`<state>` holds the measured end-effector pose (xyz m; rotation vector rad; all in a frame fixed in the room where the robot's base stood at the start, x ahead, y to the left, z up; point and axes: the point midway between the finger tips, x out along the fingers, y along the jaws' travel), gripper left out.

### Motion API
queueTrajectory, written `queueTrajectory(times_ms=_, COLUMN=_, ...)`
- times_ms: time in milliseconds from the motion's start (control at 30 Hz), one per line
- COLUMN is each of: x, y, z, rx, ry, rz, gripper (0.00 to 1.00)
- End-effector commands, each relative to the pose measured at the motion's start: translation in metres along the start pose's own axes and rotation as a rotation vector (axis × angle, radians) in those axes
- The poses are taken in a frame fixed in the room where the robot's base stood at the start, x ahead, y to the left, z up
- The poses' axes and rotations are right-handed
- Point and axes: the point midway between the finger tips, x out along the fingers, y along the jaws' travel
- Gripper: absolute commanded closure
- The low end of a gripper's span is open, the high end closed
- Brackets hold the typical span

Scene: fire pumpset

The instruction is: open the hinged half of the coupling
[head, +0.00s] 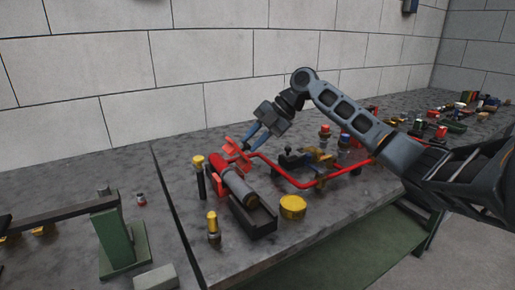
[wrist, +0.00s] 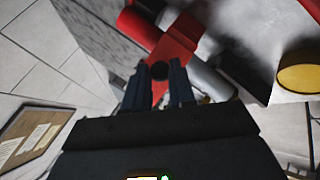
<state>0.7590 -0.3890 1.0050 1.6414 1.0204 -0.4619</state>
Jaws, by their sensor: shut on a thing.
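The red coupling (head: 219,164) sits at the far end of a grey cylinder on the bench. Its raised red part, which looks like the hinged half (head: 232,148), stands up beside my gripper. In the wrist view the red hinged half (wrist: 178,38) lies just beyond the fingertips. My gripper (head: 246,147) reaches down from the upper right. In the wrist view my gripper (wrist: 160,74) is shut, with a dark round piece between its blue fingertips, seemingly the end of the hinged half. The exact contact is partly hidden.
A grey cylinder (head: 239,188) lies in a dark tray (head: 262,222) in front. A yellow round cap (head: 293,206) stands to its right. A red pipe (head: 292,182) runs close by on the right. Yellow-topped posts (head: 199,165) stand left. A block wall rises behind.

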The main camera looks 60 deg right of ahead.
Motion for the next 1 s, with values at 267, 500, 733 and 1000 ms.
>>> queueTrajectory(times_ms=267, x=0.008, y=-0.016, z=0.021, rx=0.072, ry=0.179, rz=0.160, gripper=1.00)
queueTrajectory(times_ms=500, x=0.006, y=-0.025, z=0.032, rx=0.114, ry=0.293, rz=0.265, gripper=1.00)
queueTrajectory(times_ms=733, x=0.006, y=-0.030, z=0.037, rx=0.140, ry=0.358, rz=0.324, gripper=1.00)
queueTrajectory(times_ms=1000, x=0.004, y=-0.032, z=0.038, rx=0.151, ry=0.384, rz=0.347, gripper=1.00)
